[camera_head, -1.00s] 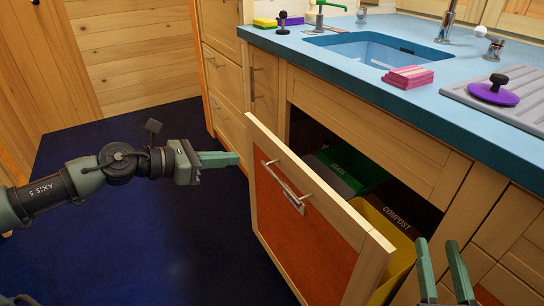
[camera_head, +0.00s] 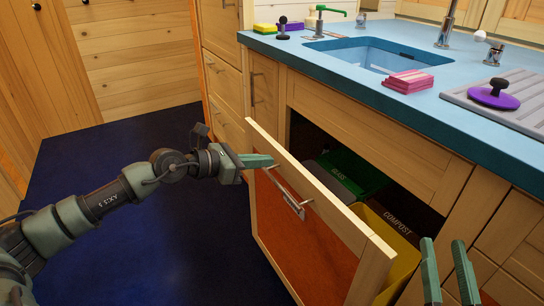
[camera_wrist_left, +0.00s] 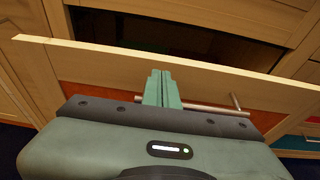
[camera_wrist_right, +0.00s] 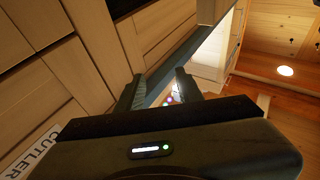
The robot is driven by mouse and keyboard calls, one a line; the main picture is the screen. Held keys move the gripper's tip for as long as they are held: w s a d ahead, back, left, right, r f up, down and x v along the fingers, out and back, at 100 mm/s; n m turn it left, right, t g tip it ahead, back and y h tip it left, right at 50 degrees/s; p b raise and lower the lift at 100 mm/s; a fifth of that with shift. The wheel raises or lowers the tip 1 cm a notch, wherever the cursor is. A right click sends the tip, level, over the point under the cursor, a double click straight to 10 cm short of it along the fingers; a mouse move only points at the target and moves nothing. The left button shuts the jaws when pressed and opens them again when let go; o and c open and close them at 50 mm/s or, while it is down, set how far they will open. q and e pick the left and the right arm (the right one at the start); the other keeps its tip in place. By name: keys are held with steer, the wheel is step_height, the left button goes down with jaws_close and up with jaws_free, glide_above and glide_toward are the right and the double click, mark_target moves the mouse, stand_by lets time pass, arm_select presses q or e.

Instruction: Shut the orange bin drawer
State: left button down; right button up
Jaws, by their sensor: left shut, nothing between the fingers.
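The orange bin drawer (camera_head: 305,240) stands pulled out below the sink, its orange front framed in pale wood with a metal bar handle (camera_head: 287,193). My left gripper (camera_head: 258,161) is shut and empty at the upper left part of the drawer front, near the handle's upper end. In the left wrist view its closed fingers (camera_wrist_left: 162,88) lie over the drawer front beside the handle (camera_wrist_left: 215,107); contact is not clear. My right gripper (camera_head: 449,272) is open and empty, right of the drawer.
The blue counter (camera_head: 335,70) with a sink runs above the drawer. Pink sponges (camera_head: 408,81) and a purple-based scrubber (camera_head: 494,93) lie on it. The dark blue floor (camera_head: 130,230) left of the drawer is clear. Closed cabinets flank the opening.

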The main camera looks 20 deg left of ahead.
arm_select(q)
steer(key=shift+w+d+r, duration=0.1)
steer(key=shift+w+d, duration=0.35)
steer(key=shift+w, duration=0.1)
steer(key=shift+w+d, duration=0.5)
steer(key=shift+w, duration=0.1)
arm_select(e)
steer(key=shift+s+r+y, duration=0.2)
steer(key=shift+r+y, duration=0.1)
steer(key=shift+r, duration=0.25)
